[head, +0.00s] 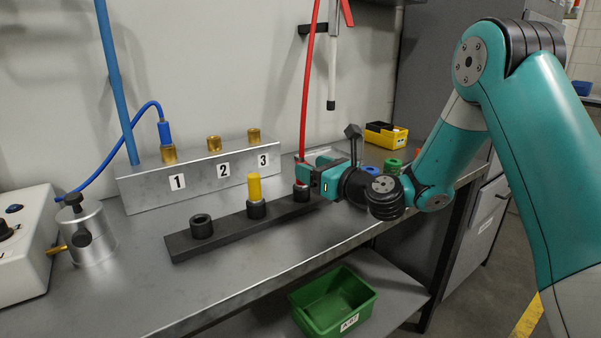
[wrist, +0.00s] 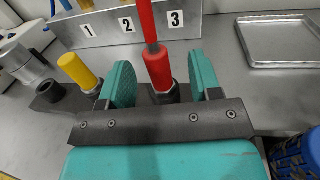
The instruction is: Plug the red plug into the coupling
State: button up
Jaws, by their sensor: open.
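The red plug (wrist: 158,69) stands upright in the right-hand black holder of a dark rack (head: 225,227), with a red hose (head: 308,80) rising from it. My gripper (head: 304,172) is at the plug. In the wrist view its two teal fingers (wrist: 163,78) are open, one on each side of the plug, with gaps visible. Much of the plug is hidden by the fingers in the head view. Brass couplings sit on a metal block (head: 200,183) numbered 1 to 3. Coupling 1 (head: 169,154) holds a blue plug (head: 164,132); couplings 2 (head: 214,144) and 3 (head: 254,135) are empty.
A yellow plug (head: 254,187) stands in the rack's middle holder; the left holder (head: 201,227) is empty. A metal cylinder (head: 86,236) and white device (head: 25,245) are at left. A yellow box (head: 386,135) is behind my gripper. A metal tray (wrist: 284,42) lies at right.

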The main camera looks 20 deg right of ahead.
jog(key=p+x, duration=0.1)
jog(key=x, duration=0.3)
jog(key=shift+w+a+p, duration=0.15)
jog(key=shift+a+p, duration=0.2)
jog(key=shift+a, duration=0.05)
jog(key=shift+w+a+f, duration=0.1)
jog(key=shift+w+f, duration=0.05)
jog(key=shift+w, duration=0.1)
jog(key=c, duration=1)
jog(key=shift+c, duration=0.2)
